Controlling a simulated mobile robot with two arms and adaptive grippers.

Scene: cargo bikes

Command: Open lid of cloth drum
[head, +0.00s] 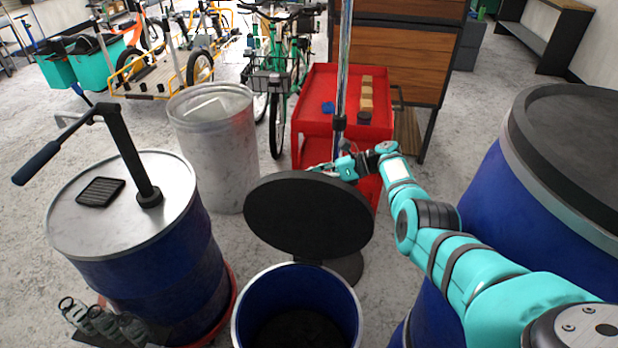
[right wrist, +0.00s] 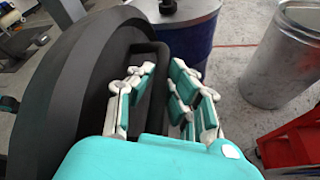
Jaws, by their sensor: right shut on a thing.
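The cloth drum (head: 240,318) is a small blue drum at the bottom middle of the head view. Its round black lid (head: 308,216) stands raised at a steep tilt over the drum's far side, and the dark inside shows. My right gripper (head: 335,168) is at the lid's upper far edge, partly hidden behind it. In the right wrist view its fingers (right wrist: 163,98) are around the black handle (right wrist: 160,60) on the lid (right wrist: 85,90), shut on it. My left gripper is in neither view.
A blue drum with a hand pump (head: 128,150) stands left, with several small items beside its base. A grey metal bin (head: 215,150) and a red cart (head: 310,110) stand behind. A large blue drum (head: 530,200) is at the right, close to my right arm.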

